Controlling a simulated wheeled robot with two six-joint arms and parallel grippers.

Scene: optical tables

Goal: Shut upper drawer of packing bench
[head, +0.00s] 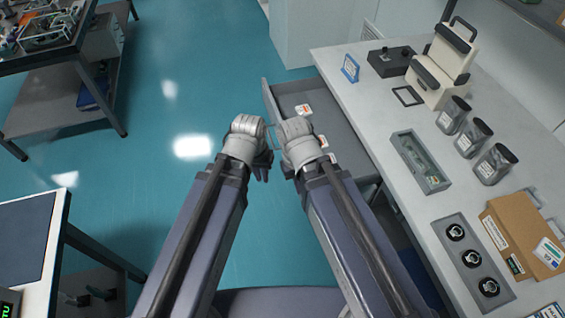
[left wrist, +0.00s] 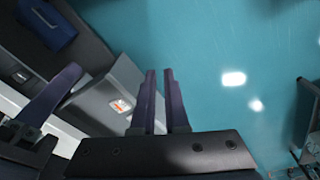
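The packing bench (head: 375,128) runs along the right. Its upper drawer (head: 340,150) is pulled out toward the left, with its grey front panel (head: 270,108) over the floor. My left gripper (head: 264,176) is left of the drawer, outside it; its fingers (left wrist: 160,100) are drawn close together with a thin gap and nothing between them. My right gripper (head: 290,172) is beside it, by the drawer's near front corner, and hides part of it. Whether it touches the drawer is unclear. The drawer also shows in the left wrist view (left wrist: 95,110).
The bench top holds a grey tray (head: 420,162), several dark jars (head: 454,115), a cardboard box (head: 520,235) and a beige device (head: 440,65). A side table (head: 28,235) stands at lower left, another bench (head: 60,55) at upper left. Floor left of the drawer is clear.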

